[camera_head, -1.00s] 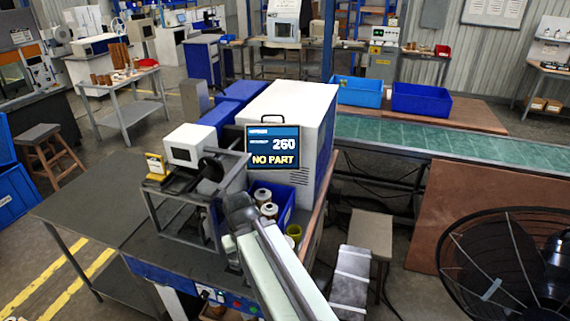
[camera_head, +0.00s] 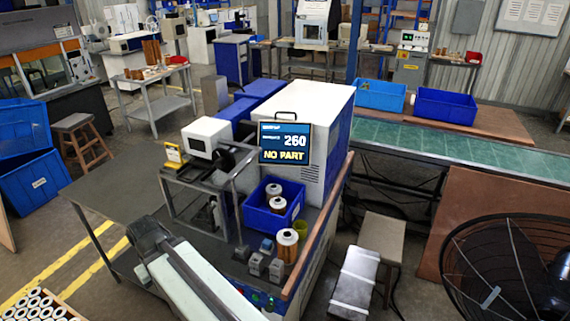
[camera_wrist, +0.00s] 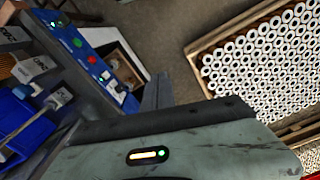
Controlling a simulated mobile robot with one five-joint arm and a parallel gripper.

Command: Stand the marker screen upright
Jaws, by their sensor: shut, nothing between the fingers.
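The marker screen (camera_head: 285,143) is a dark display with a thin handle on top, reading "260" and "NO PART". It is in front of the white machine cabinet (camera_head: 310,100). Its face looks level and upright in the head view; I cannot tell any slight lean. My arm reaches up from the bottom of the head view, its dark upper end left of the blue bin and apart from the screen. My gripper (camera_wrist: 157,92) shows in the wrist view as a dark finger shape, shut and empty. The screen is not in the wrist view.
A blue bin (camera_head: 250,208) with filter cartridges, a loose cartridge (camera_head: 287,245) and small grey blocks (camera_head: 257,264) are on the bench. A control panel (camera_wrist: 95,60) and a crate of white rings (camera_wrist: 194,62) show in the wrist view. A fan (camera_head: 510,262) stands at right.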

